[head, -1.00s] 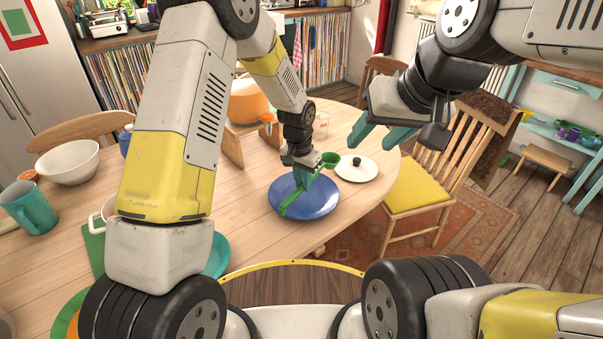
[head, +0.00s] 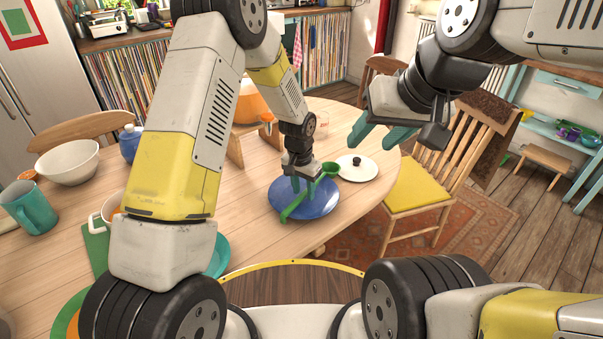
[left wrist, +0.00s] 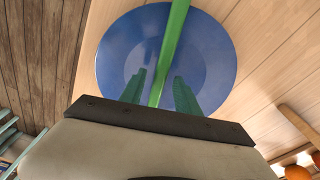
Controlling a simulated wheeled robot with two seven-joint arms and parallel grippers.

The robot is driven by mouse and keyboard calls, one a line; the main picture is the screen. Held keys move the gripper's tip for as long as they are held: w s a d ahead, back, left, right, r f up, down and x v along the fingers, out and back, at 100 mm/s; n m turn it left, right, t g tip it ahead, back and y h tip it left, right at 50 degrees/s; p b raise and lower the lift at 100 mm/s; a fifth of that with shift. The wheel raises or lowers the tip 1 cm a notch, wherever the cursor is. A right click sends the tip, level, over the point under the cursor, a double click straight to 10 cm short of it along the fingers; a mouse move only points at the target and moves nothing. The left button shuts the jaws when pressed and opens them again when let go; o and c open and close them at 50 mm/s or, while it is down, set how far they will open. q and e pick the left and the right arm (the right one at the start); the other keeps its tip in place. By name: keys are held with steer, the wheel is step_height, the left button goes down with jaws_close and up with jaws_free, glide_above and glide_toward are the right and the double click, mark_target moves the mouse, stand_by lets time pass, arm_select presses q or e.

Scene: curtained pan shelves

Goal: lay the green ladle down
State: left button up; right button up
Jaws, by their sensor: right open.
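The green ladle (head: 294,206) lies across the blue plate (head: 322,208), its bowl at the plate's far right edge near the white lid and its handle end at the near left rim. My left gripper (head: 302,185) is over the plate. In the left wrist view its teal fingers (left wrist: 160,92) stand open on either side of the ladle's handle (left wrist: 174,40), with a gap showing on each side, above the blue plate (left wrist: 215,55). My right gripper (head: 378,138) is open and empty, in the air right of the table.
A white lid with a black knob (head: 357,169) lies just right of the plate. An orange pot (head: 252,103) stands farther back. A white bowl (head: 68,163) and teal mug (head: 30,208) stand at the left. A chair with a yellow seat (head: 414,193) is at the table's right.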

arm_select(q)
steer(key=s+a+r+n+t, duration=0.1)
steer(key=s+a+r, duration=0.2)
steer(key=r, duration=0.6)
steer(key=s+a+r+n, duration=0.15)
steer(key=a+r, duration=0.25)
steer(key=r, duration=0.5)
steer(key=s+a+r+t, duration=0.1)
steer(key=s+a+r, duration=0.2)
steer(key=r, duration=0.5)
steer(key=s+a+r+n+t, duration=0.1)
steer(key=s+a+r, duration=0.1)
steer(key=s, duration=0.3)
steer(key=s+a+r+n+t+h, duration=0.1)
steer(key=s+a+r, duration=0.2)
steer(key=s, duration=0.3)
steer(key=s+a+r+n+t, duration=0.1)
steer(key=s+a+r+n, duration=0.1)
steer(key=s, duration=0.4)
steer(key=shift+a+r, duration=0.35)
steer(key=shift+a, duration=0.15)
steer(key=shift+s+a, duration=0.1)
steer(key=shift+a, duration=0.05)
